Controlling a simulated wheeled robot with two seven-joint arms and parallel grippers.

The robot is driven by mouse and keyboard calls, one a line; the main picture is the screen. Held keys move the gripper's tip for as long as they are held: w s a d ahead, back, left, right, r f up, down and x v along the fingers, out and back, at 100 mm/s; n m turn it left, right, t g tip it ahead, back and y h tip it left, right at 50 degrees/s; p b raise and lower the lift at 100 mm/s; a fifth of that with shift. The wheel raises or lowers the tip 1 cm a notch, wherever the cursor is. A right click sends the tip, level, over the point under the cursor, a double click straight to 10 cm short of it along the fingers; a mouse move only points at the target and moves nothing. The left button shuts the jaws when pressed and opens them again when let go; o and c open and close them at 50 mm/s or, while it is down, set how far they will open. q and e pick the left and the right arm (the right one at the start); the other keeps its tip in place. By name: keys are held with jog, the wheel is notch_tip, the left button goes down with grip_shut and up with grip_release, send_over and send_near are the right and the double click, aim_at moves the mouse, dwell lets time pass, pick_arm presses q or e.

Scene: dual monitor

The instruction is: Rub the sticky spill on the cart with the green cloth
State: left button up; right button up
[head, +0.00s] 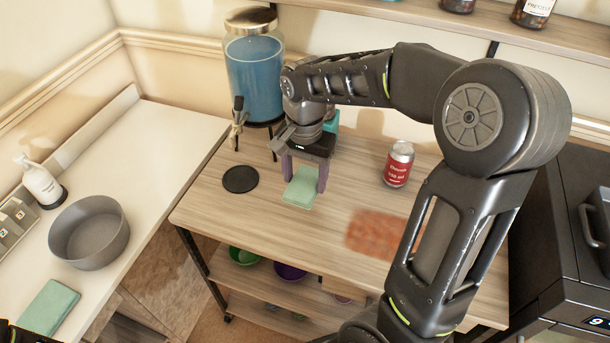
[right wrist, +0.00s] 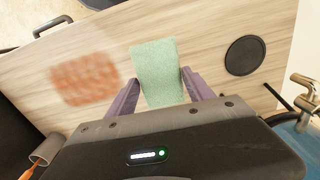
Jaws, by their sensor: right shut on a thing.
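The green cloth (head: 300,188) is between the purple fingers of my right gripper (head: 304,182), which is shut on it over the wooden cart top (head: 215,210). In the right wrist view the cloth (right wrist: 157,68) sticks out beyond the fingers. I cannot tell whether it touches the surface. The reddish-brown spill (head: 372,234) lies on the cart to the right of and nearer than the cloth, apart from it. It also shows in the right wrist view (right wrist: 85,80), left of the cloth. My right forearm hides part of the cart. My left gripper is not in view.
A red can (head: 398,165) stands right of the cloth, behind the spill. A black disc (head: 240,179) lies to the left, before a blue drink dispenser (head: 255,75). The white counter holds a grey bowl (head: 90,232) and a folded green cloth-like item (head: 50,307).

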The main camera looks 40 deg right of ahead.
jog(key=w+a+f+n, duration=0.3)
jog(key=w+a+n, duration=0.7)
jog(key=a+n, duration=0.1)
jog(key=shift+w+a+n, duration=0.2)
jog(key=shift+a+n, duration=0.1)
jog(key=shift+a, duration=0.4)
